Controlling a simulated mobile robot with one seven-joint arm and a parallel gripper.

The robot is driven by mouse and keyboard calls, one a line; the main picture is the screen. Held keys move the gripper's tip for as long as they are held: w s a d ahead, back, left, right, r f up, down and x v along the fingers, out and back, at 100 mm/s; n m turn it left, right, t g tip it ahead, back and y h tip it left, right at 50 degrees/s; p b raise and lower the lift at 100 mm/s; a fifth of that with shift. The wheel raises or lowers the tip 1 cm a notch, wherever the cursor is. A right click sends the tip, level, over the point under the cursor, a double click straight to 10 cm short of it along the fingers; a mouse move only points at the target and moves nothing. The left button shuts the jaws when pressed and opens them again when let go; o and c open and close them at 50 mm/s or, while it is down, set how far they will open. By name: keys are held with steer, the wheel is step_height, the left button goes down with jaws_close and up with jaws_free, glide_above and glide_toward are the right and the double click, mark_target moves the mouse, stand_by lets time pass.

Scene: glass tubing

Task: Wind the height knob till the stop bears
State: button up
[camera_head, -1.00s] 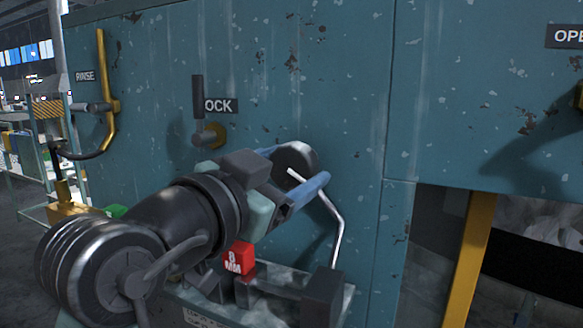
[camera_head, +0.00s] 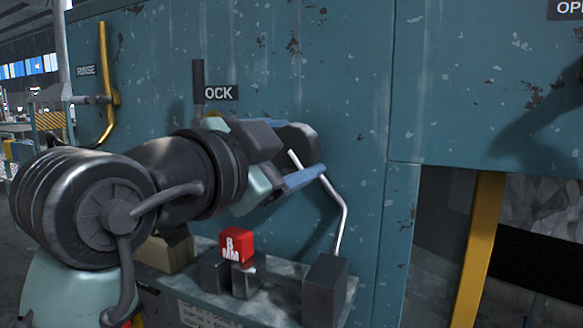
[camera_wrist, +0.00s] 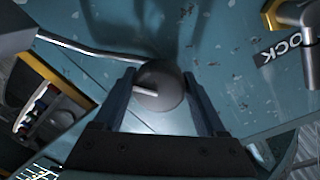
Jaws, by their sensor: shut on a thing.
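The height knob, a dark round knob (camera_head: 297,140) with a pale bar on its face, sits on the teal panel. It also shows in the wrist view (camera_wrist: 168,80). My gripper (camera_head: 290,152) has its two blue fingers on either side of the knob, closed on it; they flank it in the wrist view (camera_wrist: 160,76) too. A bent metal rod (camera_head: 343,212) runs from near the knob down to a dark block (camera_head: 325,287). A red block marked 8 MM (camera_head: 236,245) stands on the ledge among dark blocks. I cannot tell which part is the stop, or whether anything bears.
A dark lever (camera_head: 198,85) stands upright beside a partly covered label reading OCK (camera_head: 221,93), just above my gripper. A yellow pipe handle (camera_head: 105,75) is at the far left by the RINSE label. A yellow post (camera_head: 475,245) stands beside an opening at right.

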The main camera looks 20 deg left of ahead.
steer(key=shift+f+m+b, duration=0.1)
steer(key=shift+m+b, duration=0.8)
steer(key=shift+m, duration=0.6)
steer(key=o, duration=1.3)
steer(key=shift+d, duration=0.1)
